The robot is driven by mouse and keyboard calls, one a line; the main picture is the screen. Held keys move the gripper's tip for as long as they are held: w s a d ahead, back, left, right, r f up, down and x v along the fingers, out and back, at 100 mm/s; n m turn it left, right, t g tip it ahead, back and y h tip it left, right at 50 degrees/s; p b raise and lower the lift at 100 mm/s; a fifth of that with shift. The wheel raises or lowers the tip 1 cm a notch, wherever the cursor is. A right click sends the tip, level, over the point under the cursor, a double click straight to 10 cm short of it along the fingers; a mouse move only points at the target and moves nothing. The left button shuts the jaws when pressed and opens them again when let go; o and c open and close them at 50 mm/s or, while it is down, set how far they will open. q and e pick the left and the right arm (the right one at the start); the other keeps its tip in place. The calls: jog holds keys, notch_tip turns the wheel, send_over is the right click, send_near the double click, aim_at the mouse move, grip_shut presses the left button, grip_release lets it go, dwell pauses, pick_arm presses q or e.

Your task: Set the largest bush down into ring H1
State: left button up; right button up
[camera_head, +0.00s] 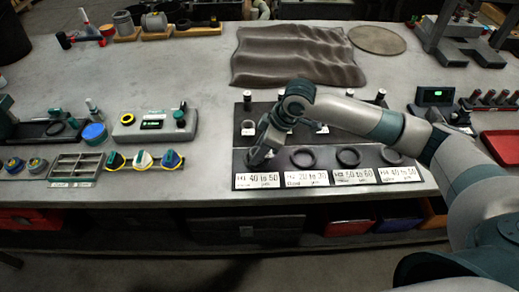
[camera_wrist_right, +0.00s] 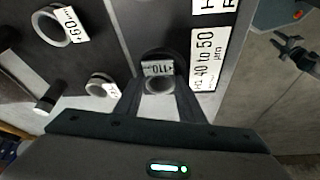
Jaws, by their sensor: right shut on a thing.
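My right gripper (camera_head: 256,158) is over ring H1's place at the left end of the front row of the dark board. In the right wrist view the gripper (camera_wrist_right: 160,92) is shut on a grey bush (camera_wrist_right: 159,86) with a white tag that seems to read 110. Dark ring H1 (camera_wrist_right: 166,53) shows just behind the bush, beside the label "40 to 50" (camera_wrist_right: 205,58). The bush lines up with the ring, but I cannot tell whether it is inside or above it. My left gripper is not in view.
Another tagged bush (camera_wrist_right: 55,27) and a smaller one (camera_wrist_right: 100,86) stand on the board's back part, near a post (camera_wrist_right: 47,98). A grey divided tray (camera_head: 76,167) is further left.

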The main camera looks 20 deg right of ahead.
jog(key=shift+s+f, duration=0.45)
jog(key=shift+f, duration=0.35)
jog(key=o, duration=1)
jog(key=shift+o, duration=0.6)
jog(key=shift+w+d+r, duration=0.15)
jog(key=shift+d+r, duration=0.05)
jog(key=shift+r, duration=0.5)
jog(key=b+v, duration=0.3)
jog(key=v, duration=1.4)
jog(key=shift+w+r+b, duration=0.3)
jog(key=shift+s+f, duration=0.1)
